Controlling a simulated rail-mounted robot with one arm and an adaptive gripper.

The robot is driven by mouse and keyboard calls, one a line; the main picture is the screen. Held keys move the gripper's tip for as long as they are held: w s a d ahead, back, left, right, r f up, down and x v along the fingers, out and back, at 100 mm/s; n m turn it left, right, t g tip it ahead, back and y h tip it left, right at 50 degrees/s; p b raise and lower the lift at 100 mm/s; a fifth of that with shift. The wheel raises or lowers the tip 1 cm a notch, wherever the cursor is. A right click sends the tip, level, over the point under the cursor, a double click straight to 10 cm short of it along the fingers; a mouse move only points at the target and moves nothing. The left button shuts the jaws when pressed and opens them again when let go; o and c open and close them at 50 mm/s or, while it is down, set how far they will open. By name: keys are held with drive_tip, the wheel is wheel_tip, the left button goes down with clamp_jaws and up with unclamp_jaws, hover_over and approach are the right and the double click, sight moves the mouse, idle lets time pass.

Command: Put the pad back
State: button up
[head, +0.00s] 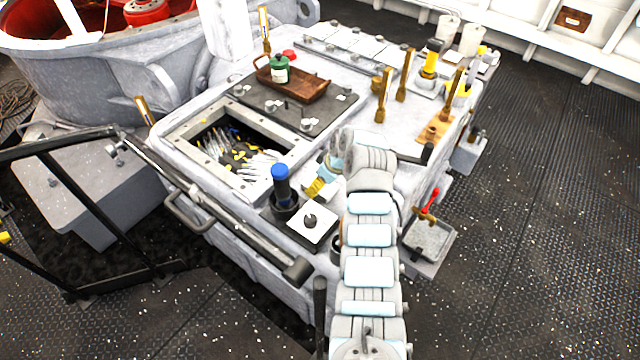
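My arm reaches up from the bottom and bends over the front of the grey console. My gripper (322,186) is beyond the bend, pointing down and mostly hidden by my wrist. A small yellow ribbed piece (318,188) with pale blue beside it shows there. I cannot tell whether it is the pad, or whether my fingers are around it. A white square plate (303,235) with a dark knob lies on the console's front corner, just below and left of my gripper. I cannot tell for sure which thing is the pad.
Left of my gripper are a blue-capped cylinder (281,178) and an open bay (205,128) of silvery and yellow pieces. Behind, a wooden tray (306,91) with a green bottle (280,68) sits on a dark panel. Upright wooden handles (383,98) stand to the right.

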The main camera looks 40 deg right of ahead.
drive_tip(key=b+v, duration=0.1)
drive_tip(key=v, duration=1)
drive_tip(key=shift+b, duration=0.3)
drive_tip(key=shift+f, duration=0.15)
